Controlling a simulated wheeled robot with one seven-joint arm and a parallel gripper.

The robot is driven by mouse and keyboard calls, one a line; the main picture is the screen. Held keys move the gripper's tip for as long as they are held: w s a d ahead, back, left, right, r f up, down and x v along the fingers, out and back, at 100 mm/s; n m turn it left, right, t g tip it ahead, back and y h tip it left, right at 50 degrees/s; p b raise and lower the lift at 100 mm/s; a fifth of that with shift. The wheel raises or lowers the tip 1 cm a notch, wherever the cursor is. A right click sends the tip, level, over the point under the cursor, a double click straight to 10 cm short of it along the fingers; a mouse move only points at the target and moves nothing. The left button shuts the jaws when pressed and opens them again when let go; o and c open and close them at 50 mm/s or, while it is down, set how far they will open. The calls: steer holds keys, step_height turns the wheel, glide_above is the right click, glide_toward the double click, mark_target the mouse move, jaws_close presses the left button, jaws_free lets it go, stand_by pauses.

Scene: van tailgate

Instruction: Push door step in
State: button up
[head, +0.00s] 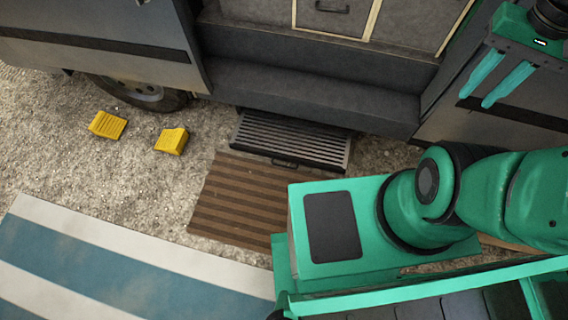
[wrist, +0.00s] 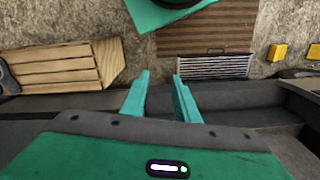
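The door step (head: 291,138) is a dark slatted metal step with a small handle on its front edge. It sticks out from under the van's sill, above the gravel and a brown striped mat. It also shows in the wrist view (wrist: 213,66), right of my fingers. My gripper (head: 486,88) is at the upper right of the head view, up beside the van's side and well right of the step. In the wrist view my two teal fingers (wrist: 161,76) are apart with nothing between them. My gripper does not touch the step.
A brown striped mat (head: 240,200) lies in front of the step. Two yellow wheel chocks (head: 108,125) (head: 171,141) lie on the gravel near the van's wheel (head: 145,95). A blue and white striped mat (head: 120,265) lies lower left. A wooden slatted thing (wrist: 60,66) shows in the wrist view.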

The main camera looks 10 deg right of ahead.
steer(key=w+a+f+n+h, duration=0.1)
steer(key=w+f+n, duration=0.25)
steer(key=w, duration=0.45)
steer(key=w+a+f+n+h, duration=0.15)
steer(key=w+f, duration=0.25)
steer(key=w, duration=0.5)
steer(key=w+a+f+n, duration=0.6)
steer(key=w+a+f, duration=0.6)
steer(key=f, duration=0.4)
steer(key=n+t+y, duration=0.2)
steer(key=n, duration=0.8)
glide_above(284, 166)
steer(key=s, duration=0.2)
step_height(284, 166, down, 38)
steer(key=shift+h, duration=0.25)
steer(key=f, duration=0.3)
steer(key=w+f, duration=0.1)
steer(key=f, duration=0.6)
steer(key=shift+w+f, duration=0.15)
steer(key=shift+w, duration=0.15)
